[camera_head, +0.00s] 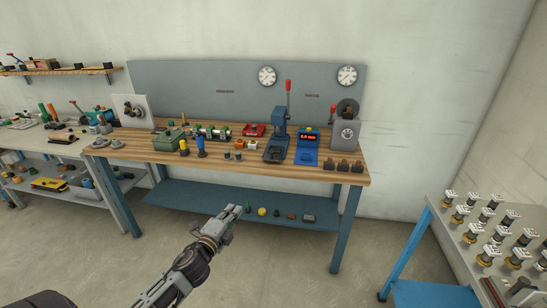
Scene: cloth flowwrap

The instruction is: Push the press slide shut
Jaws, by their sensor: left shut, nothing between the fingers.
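A small blue press (279,130) with a red-topped upright lever stands on the wooden workbench, right of the middle. Its dark base with a slide part (275,152) reaches toward the bench's front edge; how far the slide stands out is too small to tell. My left gripper (238,210) is shut and empty. It is in front of the bench, below the top in the picture, well apart from the press. My right gripper is not in view.
The workbench (225,158) holds a blue device with a red display (307,146), a grey machine (345,133), a green box (169,139) and several small parts. A lower blue shelf (180,195) holds small items. A blue-legged rack (480,240) stands at right. Floor between is clear.

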